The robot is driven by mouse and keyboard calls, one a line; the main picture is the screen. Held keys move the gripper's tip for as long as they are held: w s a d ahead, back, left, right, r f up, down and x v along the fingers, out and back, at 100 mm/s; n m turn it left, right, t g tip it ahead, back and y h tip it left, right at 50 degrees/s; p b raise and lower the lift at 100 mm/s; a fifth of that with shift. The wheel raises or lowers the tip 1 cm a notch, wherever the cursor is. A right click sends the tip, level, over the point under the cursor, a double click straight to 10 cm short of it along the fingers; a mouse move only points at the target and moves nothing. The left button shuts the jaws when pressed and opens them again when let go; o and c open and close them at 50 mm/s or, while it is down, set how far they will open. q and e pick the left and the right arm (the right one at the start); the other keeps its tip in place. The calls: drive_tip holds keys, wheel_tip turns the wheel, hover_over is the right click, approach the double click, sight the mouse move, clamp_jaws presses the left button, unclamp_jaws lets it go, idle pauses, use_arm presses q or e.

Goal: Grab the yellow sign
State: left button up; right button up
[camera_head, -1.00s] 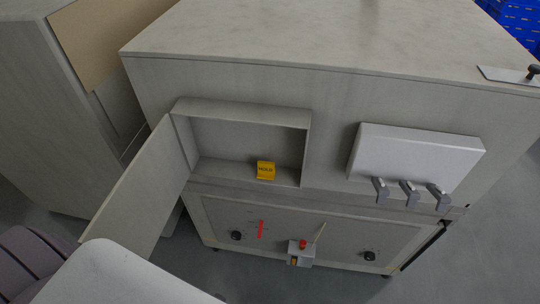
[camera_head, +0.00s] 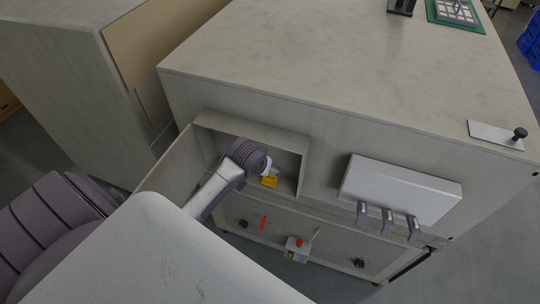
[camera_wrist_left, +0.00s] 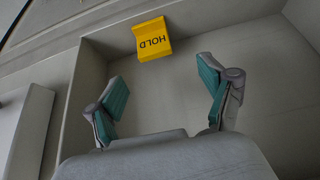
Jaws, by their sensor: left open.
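The yellow sign (camera_head: 269,181) stands on the floor of the open wall box (camera_head: 300,146), near its front right part. In the left wrist view the sign (camera_wrist_left: 152,39) reads "HOLD" upside down and lies beyond the fingertips, between their lines. My left gripper (camera_wrist_left: 160,88) is open and empty, its two teal-padded fingers apart and not touching the sign. In the head view my left arm reaches into the box and its wrist hides most of the gripper and part of the box. My right gripper is not in view.
The box door (camera_head: 172,172) stands open on the left. A white cover (camera_head: 398,189) with several grey levers is at the right. Below is a panel with knobs and a red button (camera_head: 299,242). The box walls leave narrow room around my gripper.

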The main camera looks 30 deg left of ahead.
sight(270, 176)
use_arm(q)
drive_tip(key=x, duration=0.3)
drive_tip(key=shift+d+p+x, duration=0.2)
drive_tip(key=shift+p+x, duration=0.1)
drive_tip(key=shift+x, duration=1)
drive_tip(key=shift+d+p+x, duration=0.2)
drive_tip(key=shift+p+x, duration=0.1)
drive_tip(key=shift+x, duration=0.95)
drive_tip(key=shift+s+a+f, duration=0.1)
drive_tip(key=shift+f, duration=0.05)
drive_tip(key=c, duration=1.2)
drive_tip(key=shift+c, duration=0.2)
